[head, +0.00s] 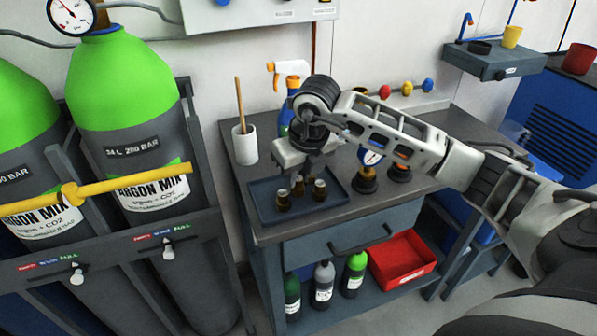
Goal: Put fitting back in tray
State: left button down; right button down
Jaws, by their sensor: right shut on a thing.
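A shallow dark blue-grey tray (343,201) lies on the workbench. Several small dark fittings with brass-coloured bodies and pale tops show at the tray: a left one (283,201), a middle one (297,185) and a right one (319,190). My right gripper (302,174) reaches over the tray from the right, pointing down, and is shut on a fitting, which appears to be the middle one. The gripper partly hides its top. I cannot tell whether this fitting touches the tray floor. My left gripper is out of view.
A white cup with a stick (245,145) and a spray bottle (285,115) stand behind the tray. Green gas cylinders (125,90) stand left. A red bin (403,262) sits on the lower shelf.

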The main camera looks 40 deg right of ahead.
jog(key=shift+f, duration=0.15)
jog(key=shift+f, duration=0.15)
jog(key=c, duration=1.3)
grip_release()
